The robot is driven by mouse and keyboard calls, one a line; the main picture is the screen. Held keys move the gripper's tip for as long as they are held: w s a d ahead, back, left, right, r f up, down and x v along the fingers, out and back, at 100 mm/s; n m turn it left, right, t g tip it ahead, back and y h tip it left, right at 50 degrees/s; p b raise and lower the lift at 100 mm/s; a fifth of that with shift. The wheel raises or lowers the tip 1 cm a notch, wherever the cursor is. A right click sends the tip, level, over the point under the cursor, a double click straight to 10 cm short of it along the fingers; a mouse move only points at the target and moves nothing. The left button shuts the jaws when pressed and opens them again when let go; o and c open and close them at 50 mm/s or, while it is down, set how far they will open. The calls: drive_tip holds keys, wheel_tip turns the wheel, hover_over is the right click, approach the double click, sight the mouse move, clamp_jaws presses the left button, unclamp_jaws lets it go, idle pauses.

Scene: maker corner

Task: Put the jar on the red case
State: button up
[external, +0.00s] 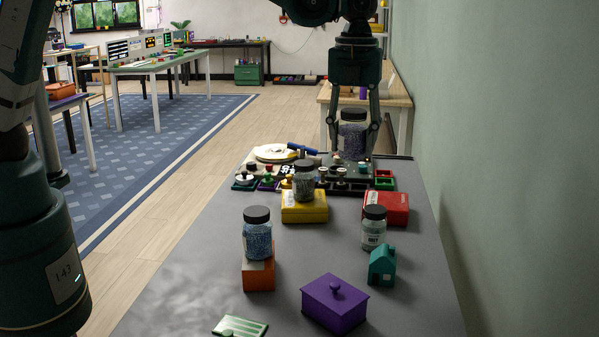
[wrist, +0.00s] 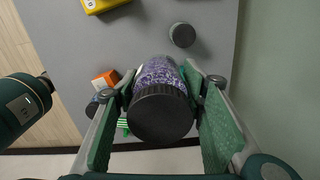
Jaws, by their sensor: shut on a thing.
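My gripper (external: 352,150) is shut on a clear jar (external: 352,131) of purple-blue beads with a dark lid, held upright above the far end of the table. In the wrist view the jar (wrist: 160,105) sits between both fingers, its lid facing the camera. The red case (external: 393,208) lies on the table at the right, nearer the external camera than the held jar, with nothing on its top. A paler jar (external: 374,229) with a dark lid stands just in front of it and hides part of it. The red case does not show in the wrist view.
A jar (external: 304,183) stands on a yellow case (external: 304,208). A blue-bead jar (external: 257,236) stands on an orange box (external: 259,273). A purple box (external: 335,305) and teal house (external: 382,266) are in front. A cluttered organiser (external: 384,184) lies behind; a wall runs along the right.

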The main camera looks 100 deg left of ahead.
drive_tip(key=w+a+f+p, duration=0.1)
drive_tip(key=w+a+f, duration=0.1)
drive_tip(key=w+a, duration=0.6)
drive_tip(key=p, duration=0.2)
hover_over(386, 200)
wheel_tip(386, 200, down, 3)
drive_tip(key=f, duration=0.5)
drive_tip(key=shift+a, duration=0.2)
drive_tip(key=shift+f, duration=0.1)
drive_tip(key=shift+f+b, duration=0.5)
drive_tip(key=shift+f, duration=2.6)
drive_tip(key=shift+f, duration=1.85)
drive_tip(key=shift+f+b, duration=0.2)
drive_tip(key=shift+b, duration=0.15)
